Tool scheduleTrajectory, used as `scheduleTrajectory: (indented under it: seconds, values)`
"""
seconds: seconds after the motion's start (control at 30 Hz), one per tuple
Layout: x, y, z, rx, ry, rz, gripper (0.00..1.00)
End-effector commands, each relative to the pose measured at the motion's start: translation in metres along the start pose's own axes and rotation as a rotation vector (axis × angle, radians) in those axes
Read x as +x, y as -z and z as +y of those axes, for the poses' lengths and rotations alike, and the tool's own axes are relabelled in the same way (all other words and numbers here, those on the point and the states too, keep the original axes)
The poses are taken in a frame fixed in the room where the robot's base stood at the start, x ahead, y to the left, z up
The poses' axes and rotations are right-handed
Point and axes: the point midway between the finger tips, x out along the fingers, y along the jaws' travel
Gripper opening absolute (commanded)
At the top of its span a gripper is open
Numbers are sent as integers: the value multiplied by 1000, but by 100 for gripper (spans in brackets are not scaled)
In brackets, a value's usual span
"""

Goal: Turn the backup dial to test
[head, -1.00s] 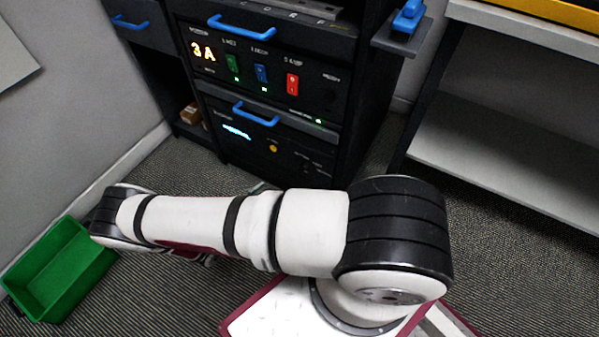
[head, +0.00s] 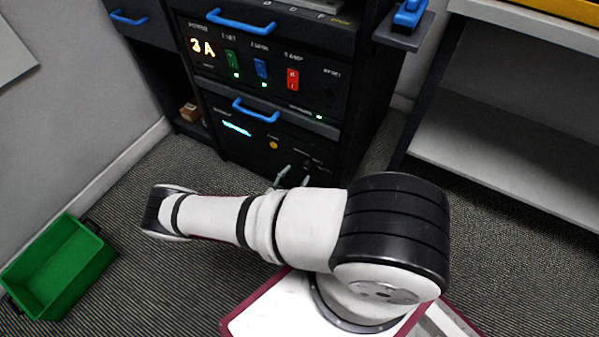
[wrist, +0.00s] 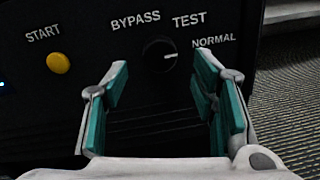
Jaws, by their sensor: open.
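The backup dial (wrist: 158,56) is a small dark round knob on a black panel in the wrist view. Its white mark points right, towards the NORMAL label (wrist: 214,41). The TEST label (wrist: 189,20) is above and slightly right of it, and BYPASS (wrist: 136,21) is above left. My gripper (wrist: 162,70) is open, its teal-padded fingers on either side of the dial in the picture with nothing between them. I cannot tell whether they touch the panel. In the head view, the fingertips (head: 294,176) show in front of the lower unit (head: 240,150); the dial is hard to make out there.
A yellow START button (wrist: 59,63) is left of the dial. Above the lower unit are a blue drawer handle (head: 256,111) and a panel with green, blue and red switches (head: 293,80). A green bin (head: 58,268) stands on the floor at left, a shelf (head: 500,150) at right.

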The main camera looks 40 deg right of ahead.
Motion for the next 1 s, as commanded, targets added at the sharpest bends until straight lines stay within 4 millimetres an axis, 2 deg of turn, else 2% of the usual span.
scheduleTrajectory:
  seconds: [0.03, 0.2, 0.6, 0.67, 0.8, 0.83, 1.0]
  values:
    - [8, 1, -1, -1, 4, -1, 53]
    - [27, 0, -1, 1, 2, 0, 53]
    - [33, 0, 0, 1, 1, 0, 53]
    - [33, 0, 0, 1, 1, 0, 41]
    - [33, 0, 0, 1, 1, 0, 10]
    - [33, 0, 0, 1, 1, 0, 4]
    - [33, 0, 0, -2, 1, 0, 4]
